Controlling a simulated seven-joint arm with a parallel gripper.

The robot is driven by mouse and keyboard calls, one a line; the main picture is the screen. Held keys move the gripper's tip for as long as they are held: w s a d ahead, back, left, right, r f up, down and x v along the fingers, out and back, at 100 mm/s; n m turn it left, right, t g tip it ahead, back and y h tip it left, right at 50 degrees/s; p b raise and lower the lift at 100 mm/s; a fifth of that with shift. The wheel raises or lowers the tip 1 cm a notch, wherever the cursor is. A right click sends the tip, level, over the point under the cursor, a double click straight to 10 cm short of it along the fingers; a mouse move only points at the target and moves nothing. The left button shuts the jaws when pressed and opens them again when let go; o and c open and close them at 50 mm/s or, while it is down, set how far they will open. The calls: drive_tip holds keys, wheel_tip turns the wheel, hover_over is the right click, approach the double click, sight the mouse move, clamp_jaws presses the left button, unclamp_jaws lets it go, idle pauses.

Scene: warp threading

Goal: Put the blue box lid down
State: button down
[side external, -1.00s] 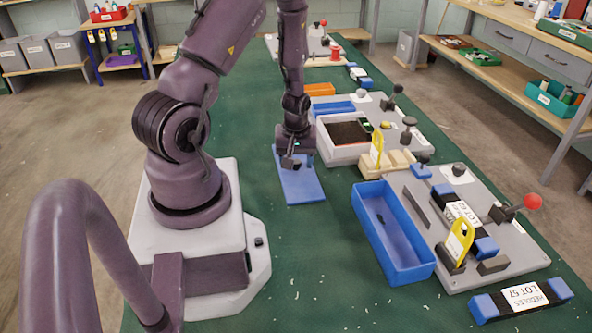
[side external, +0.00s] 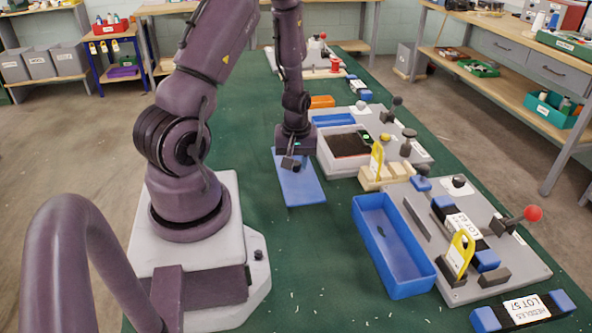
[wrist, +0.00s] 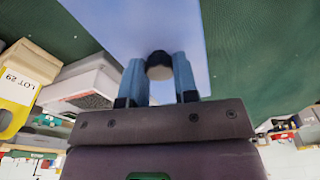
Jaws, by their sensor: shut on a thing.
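The blue box lid (side external: 302,190) is a flat blue panel over the green table, just right of my base in the side view. My gripper (side external: 291,164) points down at its far end. In the wrist view the lid (wrist: 135,22) looks pale blue. My gripper (wrist: 160,75) has its two blue fingers shut on a dark round knob (wrist: 159,60) on the lid. Whether the lid touches the table or hangs just above it is hard to tell. An open blue box (side external: 365,240) stands to the lid's right, nearer the camera.
A white-framed tray (side external: 325,152) and a wooden block (side external: 372,184) with a yellow tag stand close right of the lid. A grey fixture plate (side external: 465,285) is at the front right. Green table (side external: 305,265) is bare in front of the lid.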

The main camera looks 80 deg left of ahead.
sight(297, 163)
wheel_tip(297, 163, up, 6)
drive_tip(key=shift+w+f, duration=0.1)
drive_tip(key=shift+a+r, duration=0.1)
drive_tip(key=shift+r, duration=0.2)
drive_tip(key=shift+w+a+r, duration=0.25)
drive_tip(key=shift+r, duration=0.1)
drive_tip(key=d+m, duration=0.2)
drive_tip(key=m, duration=0.1)
drive_tip(key=w+d+f+m, duration=0.1)
drive_tip(key=d+m, duration=0.2)
drive_tip(key=w+d+f+m+t, duration=0.1)
drive_tip(key=d+m, duration=0.1)
drive_tip(key=m, duration=0.1)
drive_tip(key=shift+d+f+h, duration=0.15)
drive_tip(key=shift+f+h, duration=0.05)
drive_tip(key=shift+h, duration=0.1)
drive_tip(key=d+f+m, duration=0.1)
drive_tip(key=d+m, duration=0.5)
drive_tip(key=m, duration=0.3)
drive_tip(key=d+m+g+h, duration=0.1)
drive_tip(key=d+m, duration=0.5)
drive_tip(key=m, duration=0.3)
drive_tip(key=d+f+m+h, duration=0.1)
drive_tip(key=d+m, duration=0.5)
drive_tip(key=m, duration=0.3)
drive_tip(key=shift+s+d+f+g, duration=0.1)
drive_tip(key=shift+d+f+g, duration=0.15)
drive_tip(key=shift+f+g, duration=0.1)
drive_tip(key=shift+a+f, duration=0.1)
drive_tip(key=shift+f, duration=2.45)
